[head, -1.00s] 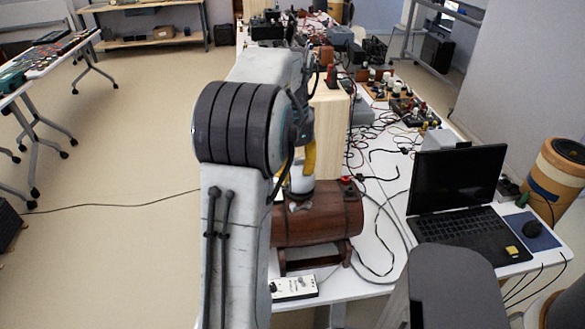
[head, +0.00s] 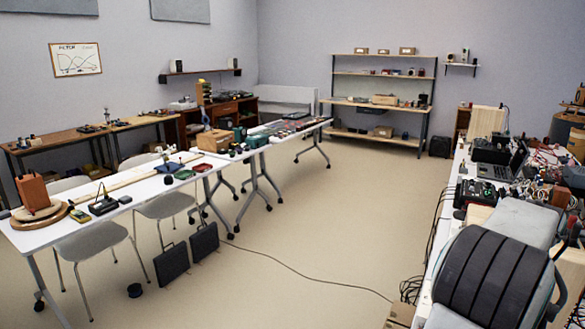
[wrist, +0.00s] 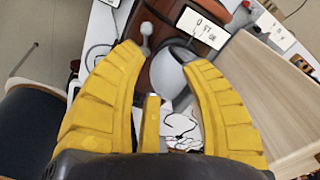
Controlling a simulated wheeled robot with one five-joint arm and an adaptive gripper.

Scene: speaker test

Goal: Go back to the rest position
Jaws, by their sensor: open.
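My gripper (wrist: 160,56) shows in the wrist view with its two yellow fingers spread apart. A pale grey rounded thing (wrist: 172,74) shows between the fingers; I cannot tell whether they touch it. A reddish-brown wooden body (wrist: 165,14) lies beyond the fingertips, with a small grey knob (wrist: 146,30) by the left fingertip. A white panel with dark markings (wrist: 203,27) lies beyond the right finger. In the head view, only part of my arm shows at the lower right; my gripper is out of sight there.
Pale wood (wrist: 268,88) stands close right of the fingers in the wrist view. In the head view, a cluttered bench with a laptop (head: 503,160) runs along the right. White tables (head: 105,203) and chairs stand left. The floor (head: 330,215) between is mostly clear, crossed by a cable.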

